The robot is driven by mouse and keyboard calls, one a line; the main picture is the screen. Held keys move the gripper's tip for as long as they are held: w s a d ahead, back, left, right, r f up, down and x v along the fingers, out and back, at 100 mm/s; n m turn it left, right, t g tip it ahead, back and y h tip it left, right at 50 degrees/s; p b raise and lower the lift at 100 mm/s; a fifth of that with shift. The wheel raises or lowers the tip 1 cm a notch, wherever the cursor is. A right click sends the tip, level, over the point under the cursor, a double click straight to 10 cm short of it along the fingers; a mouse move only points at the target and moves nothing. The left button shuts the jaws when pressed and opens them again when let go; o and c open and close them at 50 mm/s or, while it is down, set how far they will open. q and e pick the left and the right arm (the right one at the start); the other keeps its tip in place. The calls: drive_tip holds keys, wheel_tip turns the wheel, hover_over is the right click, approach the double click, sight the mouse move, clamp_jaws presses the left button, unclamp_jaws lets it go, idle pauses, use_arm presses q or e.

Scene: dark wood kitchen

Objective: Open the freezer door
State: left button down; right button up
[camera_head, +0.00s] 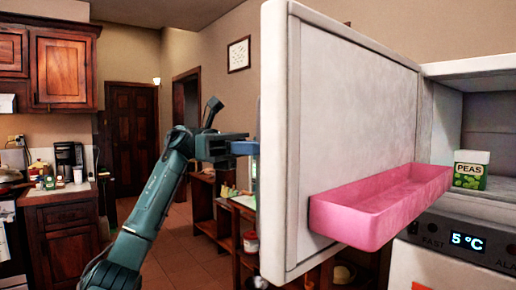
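The freezer door (350,110) stands swung open, with its pale inner face and a pink door tray (375,212) towards me. The freezer compartment (489,110) is open at the right. My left gripper (246,148) is at the door's outer side, by its left edge. A handle-like strip (254,185) shows beside that edge, just below the fingers. The fingertips are partly hidden, so I cannot tell whether they hold it. My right gripper is not in view.
A green and white peas box (470,170) stands inside the freezer, above a panel (468,242) reading 5 °C. A low wooden shelf unit (228,215) stands behind the door. A counter (58,192) with a coffee maker (69,160) is at left. Tiled floor (180,250) shows between.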

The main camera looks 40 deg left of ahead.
use_arm(q)
drive_tip(key=shift+w+a, duration=0.15)
drive_tip(key=shift+a, duration=0.3)
drive_tip(key=c, duration=1.4)
unclamp_jaws()
drive_tip(key=shift+c, duration=0.2)
drive_tip(key=s+a, duration=0.2)
drive_tip(key=a, duration=1.1)
drive_tip(key=shift+s+p, duration=0.25)
drive_tip(key=shift+p, duration=0.15)
